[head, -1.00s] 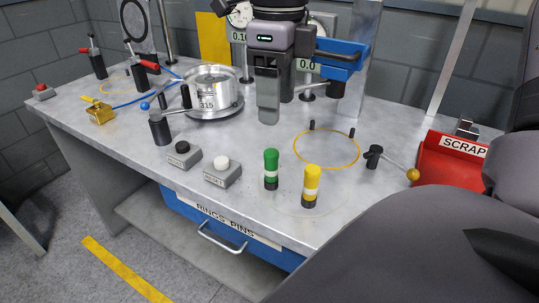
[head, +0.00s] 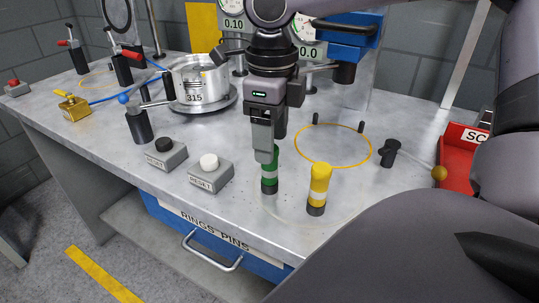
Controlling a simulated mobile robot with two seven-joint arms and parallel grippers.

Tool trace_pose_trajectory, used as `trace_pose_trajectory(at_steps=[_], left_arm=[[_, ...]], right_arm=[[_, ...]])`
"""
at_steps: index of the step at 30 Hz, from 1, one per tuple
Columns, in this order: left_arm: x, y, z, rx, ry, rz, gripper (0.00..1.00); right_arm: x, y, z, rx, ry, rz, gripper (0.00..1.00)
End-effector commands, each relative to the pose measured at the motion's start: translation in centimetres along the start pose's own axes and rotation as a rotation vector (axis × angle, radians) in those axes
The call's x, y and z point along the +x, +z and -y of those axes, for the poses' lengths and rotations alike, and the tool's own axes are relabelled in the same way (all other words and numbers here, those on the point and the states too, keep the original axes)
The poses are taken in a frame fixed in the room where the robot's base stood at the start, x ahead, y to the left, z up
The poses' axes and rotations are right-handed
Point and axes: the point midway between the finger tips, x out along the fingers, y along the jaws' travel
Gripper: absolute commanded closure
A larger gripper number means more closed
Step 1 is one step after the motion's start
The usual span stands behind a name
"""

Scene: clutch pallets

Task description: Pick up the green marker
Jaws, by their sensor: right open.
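The green marker (head: 269,184) stands upright on the grey bench, with a white band and a dark base. My right gripper (head: 265,155) points down right at its top and hides part of its upper end. The jaws are open; I cannot tell whether the fingers are around the marker or in front of it. My left gripper is not in view.
A yellow marker (head: 318,188) stands close by on the right. Two button boxes, one black-topped (head: 166,153) and one white-topped (head: 210,172), sit to the left. A metal pot (head: 200,84) is behind. A red scrap bin (head: 456,160) is at the right.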

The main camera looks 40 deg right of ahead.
Motion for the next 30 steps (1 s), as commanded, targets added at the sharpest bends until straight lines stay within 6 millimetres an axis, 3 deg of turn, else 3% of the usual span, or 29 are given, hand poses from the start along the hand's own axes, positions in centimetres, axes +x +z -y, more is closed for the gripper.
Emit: trace_pose_trajectory(at_steps=[13,22,27,28,30], left_arm=[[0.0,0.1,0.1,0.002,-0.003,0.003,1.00],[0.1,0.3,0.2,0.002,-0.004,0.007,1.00],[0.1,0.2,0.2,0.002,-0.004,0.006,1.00],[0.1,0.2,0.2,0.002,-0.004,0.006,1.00],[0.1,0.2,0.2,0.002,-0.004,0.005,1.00]], right_arm=[[5.0,0.2,-0.1,0.001,0.002,-0.001,0.37],[5.4,0.2,-0.1,0.002,0.001,0.003,0.37],[5.4,0.3,0.0,0.002,0.001,0.003,0.92],[5.4,0.3,0.0,0.002,0.001,0.003,0.98],[5.3,0.3,0.0,0.002,0.001,0.003,0.97]])
